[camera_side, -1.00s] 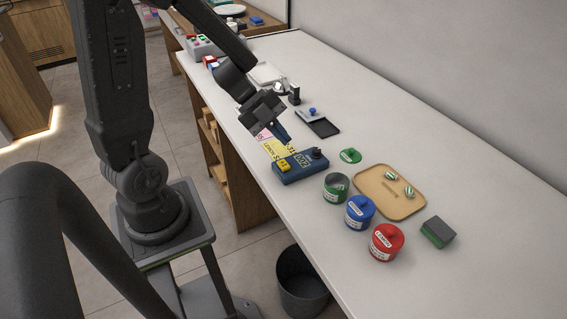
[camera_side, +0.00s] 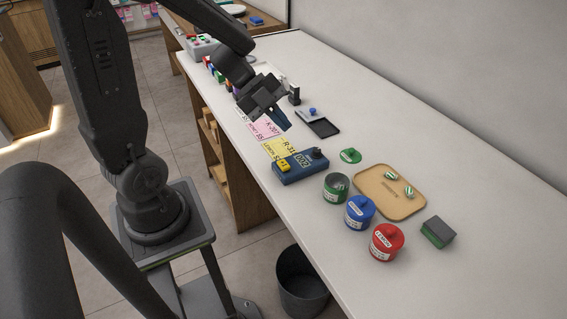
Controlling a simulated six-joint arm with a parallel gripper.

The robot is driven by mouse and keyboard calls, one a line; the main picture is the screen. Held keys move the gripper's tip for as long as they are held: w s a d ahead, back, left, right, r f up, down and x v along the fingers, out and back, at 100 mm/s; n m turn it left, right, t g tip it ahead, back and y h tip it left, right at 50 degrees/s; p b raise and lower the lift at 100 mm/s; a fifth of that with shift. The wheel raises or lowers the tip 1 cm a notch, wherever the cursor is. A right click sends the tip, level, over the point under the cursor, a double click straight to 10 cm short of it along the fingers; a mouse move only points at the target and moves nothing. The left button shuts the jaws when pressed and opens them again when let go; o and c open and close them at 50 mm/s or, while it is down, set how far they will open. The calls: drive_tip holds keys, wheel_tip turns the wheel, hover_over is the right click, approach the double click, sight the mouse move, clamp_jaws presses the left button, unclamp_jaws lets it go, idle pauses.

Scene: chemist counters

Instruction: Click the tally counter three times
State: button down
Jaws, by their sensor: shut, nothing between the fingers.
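The tally counter (camera_side: 300,167) is a dark blue box lying on the white counter near its left edge. It has a yellow button (camera_side: 283,165) at its left end, a small display reading something like 002, and a black knob (camera_side: 317,153) at its right end. My gripper (camera_side: 284,127) is shut and empty. It is above the counter, up and to the left of the tally counter, apart from it.
Paper slips (camera_side: 266,129) lie under and beside my gripper. A green jar (camera_side: 336,187), blue jar (camera_side: 360,212) and red jar (camera_side: 388,242) stand right of the tally counter. A tan tray (camera_side: 372,203) holds striped sweets. A dark square plate (camera_side: 323,128) lies behind.

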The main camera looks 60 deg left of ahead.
sight(282, 165)
drive_tip(key=shift+f, duration=4.35)
drive_tip(key=shift+f, duration=0.15)
drive_tip(key=shift+f, duration=0.3)
drive_tip(key=shift+f, duration=0.4)
drive_tip(key=shift+r, duration=0.85)
drive_tip(key=shift+r, duration=0.1)
drive_tip(key=shift+r, duration=2.4)
drive_tip(key=shift+w, duration=0.1)
